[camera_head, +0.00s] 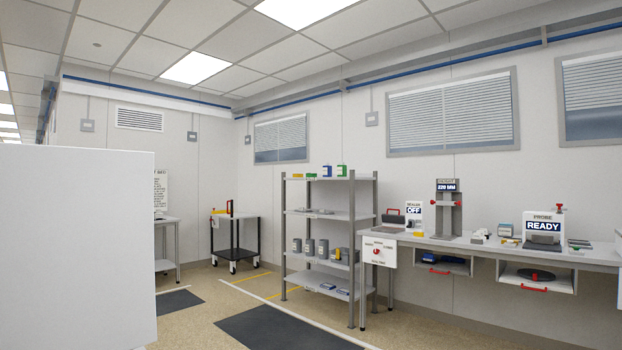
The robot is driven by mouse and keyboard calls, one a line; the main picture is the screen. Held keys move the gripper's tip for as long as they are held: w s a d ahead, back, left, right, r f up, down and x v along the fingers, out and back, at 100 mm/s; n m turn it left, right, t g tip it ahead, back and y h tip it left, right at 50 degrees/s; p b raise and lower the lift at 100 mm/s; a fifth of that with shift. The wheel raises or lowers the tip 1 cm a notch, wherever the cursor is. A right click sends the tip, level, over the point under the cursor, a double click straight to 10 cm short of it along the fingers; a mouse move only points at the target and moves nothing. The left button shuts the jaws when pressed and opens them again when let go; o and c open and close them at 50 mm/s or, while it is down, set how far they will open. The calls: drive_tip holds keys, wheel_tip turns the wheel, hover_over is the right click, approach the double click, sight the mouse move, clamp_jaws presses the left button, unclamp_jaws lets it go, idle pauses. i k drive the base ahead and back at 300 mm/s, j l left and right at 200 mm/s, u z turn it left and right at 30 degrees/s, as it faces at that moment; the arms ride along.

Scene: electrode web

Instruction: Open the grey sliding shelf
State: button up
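Two pale grey shelf units with red handles hang under the long bench at the right. The left under-bench shelf (461,269) holds a blue item (431,257) and has a red handle (440,271) in front. The right under-bench shelf (563,284) holds a dark round disc (536,275) and has a red handle (533,290). I cannot tell which one is the grey sliding shelf, or how far either is pulled out. My gripper is not in view.
The bench (476,246) carries several devices, including a READY sign (543,226). A grey metal rack (351,233) with bottles stands beside it. A black trolley (257,238) is farther back. A large white block (75,250) fills the left foreground. Floor before the bench is clear.

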sight(457, 267)
drive_tip(key=i+l+z, duration=0.15)
drive_tip(key=i+l, duration=0.65)
drive_tip(key=l, duration=0.15)
drive_tip(key=i+l+z, duration=0.1)
drive_tip(key=i+l, duration=0.75)
drive_tip(key=i+l+z, duration=0.15)
drive_tip(key=i+l, duration=0.6)
drive_tip(key=i, duration=0.15)
